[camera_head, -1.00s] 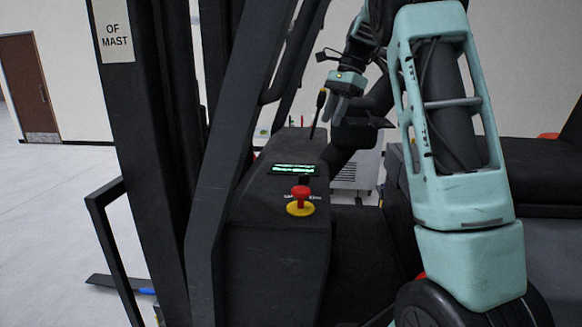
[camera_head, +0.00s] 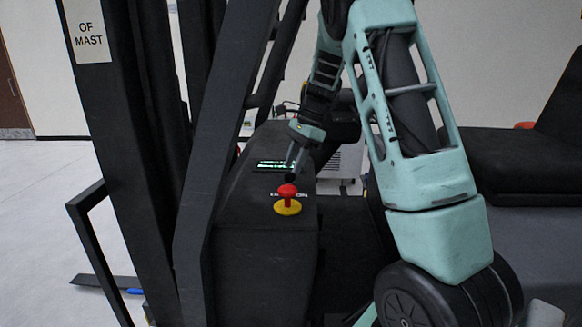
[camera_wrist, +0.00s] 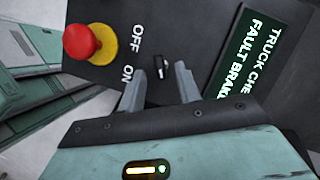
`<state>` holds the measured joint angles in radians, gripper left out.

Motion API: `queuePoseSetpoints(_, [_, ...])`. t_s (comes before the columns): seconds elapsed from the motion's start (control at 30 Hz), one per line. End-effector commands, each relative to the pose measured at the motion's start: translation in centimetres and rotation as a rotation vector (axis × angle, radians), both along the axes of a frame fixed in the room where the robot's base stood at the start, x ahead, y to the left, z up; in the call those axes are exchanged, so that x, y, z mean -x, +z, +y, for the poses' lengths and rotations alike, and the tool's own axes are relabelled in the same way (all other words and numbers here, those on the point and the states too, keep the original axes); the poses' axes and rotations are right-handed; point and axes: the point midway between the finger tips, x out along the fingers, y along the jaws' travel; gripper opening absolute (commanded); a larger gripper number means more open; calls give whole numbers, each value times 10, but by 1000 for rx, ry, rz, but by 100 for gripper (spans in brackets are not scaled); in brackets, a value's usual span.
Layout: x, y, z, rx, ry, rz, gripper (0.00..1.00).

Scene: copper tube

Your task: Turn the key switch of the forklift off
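The key switch (camera_wrist: 161,67) is a small black key on the dark console (camera_head: 265,232), beside white OFF and ON lettering. In the wrist view it lies just beyond and between the two fingertips of my gripper (camera_wrist: 159,80). The fingers are apart and nothing is held; contact with the key cannot be seen. In the head view my gripper (camera_head: 292,168) is low over the console, between the screen (camera_head: 272,166) and the red button (camera_head: 287,192). The key itself is hidden or too small there.
The red button on its yellow base (camera_wrist: 83,43) is left of the fingers in the wrist view, and the lit screen (camera_wrist: 250,55) is at the right. Dark mast bars (camera_head: 205,160) stand left of my arm. A black seat (camera_head: 500,150) is at the right.

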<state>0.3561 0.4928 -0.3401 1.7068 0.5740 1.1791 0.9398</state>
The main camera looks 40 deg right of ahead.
Motion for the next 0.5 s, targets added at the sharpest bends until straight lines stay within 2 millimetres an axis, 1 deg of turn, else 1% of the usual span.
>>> queuePoseSetpoints(0.1, [-2,-14,6,-3,0,2,34])
queuePoseSetpoints(0.2, [-3,-22,9,-2,1,1,34])
queuePoseSetpoints(0.33, [-4,-27,11,-1,0,0,34])
queuePoseSetpoints(0.5, [-4,-27,11,-1,1,-1,34])
